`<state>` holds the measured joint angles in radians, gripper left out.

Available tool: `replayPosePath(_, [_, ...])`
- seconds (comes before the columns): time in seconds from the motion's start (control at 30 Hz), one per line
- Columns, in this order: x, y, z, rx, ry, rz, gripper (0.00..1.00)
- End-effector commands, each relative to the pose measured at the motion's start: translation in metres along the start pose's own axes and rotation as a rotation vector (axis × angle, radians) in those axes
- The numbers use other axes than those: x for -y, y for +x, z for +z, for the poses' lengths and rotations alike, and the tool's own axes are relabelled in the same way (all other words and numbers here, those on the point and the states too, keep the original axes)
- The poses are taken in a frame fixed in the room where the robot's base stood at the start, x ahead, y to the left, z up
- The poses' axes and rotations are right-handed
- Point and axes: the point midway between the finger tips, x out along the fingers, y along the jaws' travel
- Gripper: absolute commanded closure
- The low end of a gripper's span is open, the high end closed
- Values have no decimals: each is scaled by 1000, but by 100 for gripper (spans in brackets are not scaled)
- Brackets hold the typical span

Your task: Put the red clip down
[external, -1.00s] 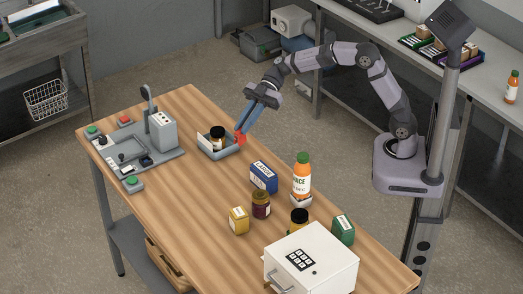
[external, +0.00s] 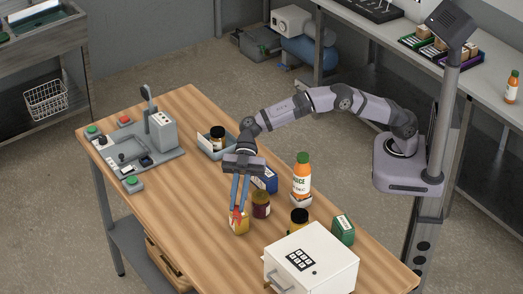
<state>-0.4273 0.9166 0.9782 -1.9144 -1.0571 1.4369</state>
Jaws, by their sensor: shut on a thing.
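My gripper (external: 237,216) points down over the front middle of the table, its two blue fingers close together. It is shut on the red clip (external: 236,215), of which only a small red part shows between and below the fingertips. The clip overlaps the yellow box (external: 239,227) in the picture. I cannot tell whether it is above the box, touching it or in front of it.
A dark red jar (external: 261,205) and a blue box (external: 266,180) stand close to the gripper. An orange juice bottle (external: 302,178), a white safe (external: 311,262) and a green box (external: 343,230) stand to the right. The wooden table (external: 185,215) is bare left of the gripper.

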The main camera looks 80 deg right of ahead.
Motion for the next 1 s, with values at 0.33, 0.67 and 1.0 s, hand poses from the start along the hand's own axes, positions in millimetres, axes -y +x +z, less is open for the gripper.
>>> replayPosePath(0.33, [0, 9, 21, 0, 0, 0, 100])
replayPosePath(0.67, [0, 28, 60, 1, 4, -1, 100])
replayPosePath(1.0, [0, 36, 75, -1, -1, 1, 100])
